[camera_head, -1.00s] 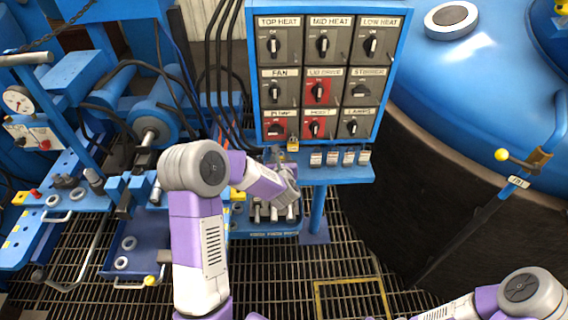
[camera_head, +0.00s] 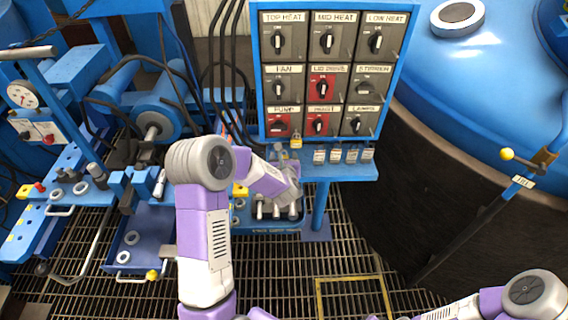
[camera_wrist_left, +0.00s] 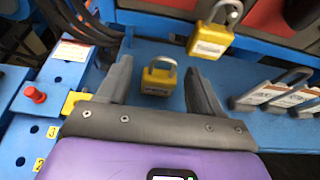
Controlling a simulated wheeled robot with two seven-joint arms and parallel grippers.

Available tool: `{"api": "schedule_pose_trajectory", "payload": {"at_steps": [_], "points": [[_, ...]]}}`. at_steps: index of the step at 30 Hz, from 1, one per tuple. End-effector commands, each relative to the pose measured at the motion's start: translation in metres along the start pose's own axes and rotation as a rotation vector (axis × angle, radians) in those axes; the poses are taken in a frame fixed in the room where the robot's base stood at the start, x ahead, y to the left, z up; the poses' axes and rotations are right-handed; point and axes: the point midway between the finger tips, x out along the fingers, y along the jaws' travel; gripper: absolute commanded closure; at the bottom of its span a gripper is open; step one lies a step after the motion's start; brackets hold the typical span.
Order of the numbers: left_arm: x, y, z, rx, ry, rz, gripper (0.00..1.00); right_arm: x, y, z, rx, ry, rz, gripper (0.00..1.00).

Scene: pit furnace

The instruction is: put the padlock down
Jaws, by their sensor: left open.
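A yellow padlock (camera_wrist_left: 158,80) with a grey shackle sits on the blue shelf (camera_wrist_left: 150,50) below the switch panel, in the left wrist view. My left gripper (camera_wrist_left: 158,66) is open, with one dark finger on each side of this padlock. I cannot tell whether the fingers touch it. In the head view my left gripper (camera_head: 281,156) is at the left end of the shelf, and the padlock between its fingers is not clearly visible. A second yellow padlock (camera_wrist_left: 211,39) hangs from the panel above; it also shows in the head view (camera_head: 296,141). My right gripper is out of view.
Black cables (camera_head: 226,80) hang at the left. A blue tray with upright pegs (camera_head: 262,208) lies below. The large blue furnace (camera_head: 470,80) stands at right.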

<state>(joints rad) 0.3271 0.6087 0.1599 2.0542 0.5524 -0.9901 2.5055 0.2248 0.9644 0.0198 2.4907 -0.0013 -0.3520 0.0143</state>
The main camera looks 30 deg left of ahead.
Motion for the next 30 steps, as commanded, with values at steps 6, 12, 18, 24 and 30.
{"api": "schedule_pose_trajectory", "payload": {"at_steps": [6, 12, 18, 24, 30], "points": [[-0.037, -0.001, 0.001, 0.002, 0.003, -0.004, 0.34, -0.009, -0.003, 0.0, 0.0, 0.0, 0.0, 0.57], [-0.081, -0.001, 0.002, 0.002, 0.001, -0.004, 0.34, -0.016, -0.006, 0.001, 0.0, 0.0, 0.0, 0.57], [-0.11, -0.001, 0.001, 0.001, 0.0, -0.003, 0.34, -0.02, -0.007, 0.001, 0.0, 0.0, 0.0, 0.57], [-0.119, -0.001, -0.001, 0.003, 0.003, -0.002, 0.34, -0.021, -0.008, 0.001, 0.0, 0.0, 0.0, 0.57], [-0.117, -0.014, -0.03, 0.229, 0.071, -0.076, 0.34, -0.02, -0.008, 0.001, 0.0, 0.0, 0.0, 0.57]]}}
